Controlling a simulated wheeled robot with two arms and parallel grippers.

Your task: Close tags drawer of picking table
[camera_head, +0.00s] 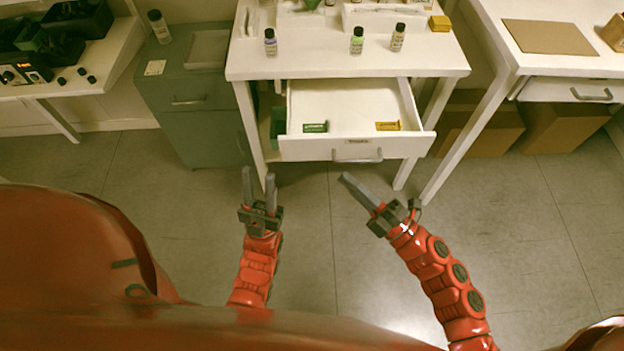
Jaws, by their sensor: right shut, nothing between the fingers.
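The tags drawer (345,148) of the white picking table (350,69) stands pulled out toward me. A green tag pack (315,127) and a yellow tag pack (388,126) lie inside near its front. Its grey handle (357,156) is at the middle of the front panel. My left gripper (258,178) is in front of the drawer's left end, apart from it, with its two fingers spread and nothing between them. My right gripper (346,179) is shut and empty, just in front of and below the handle. I cannot tell whether it touches the drawer.
A grey-green cabinet (195,105) stands left of the table. Another white table (560,70) with a drawer stands at right, cardboard boxes (475,125) beneath. The floor before the drawer is clear.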

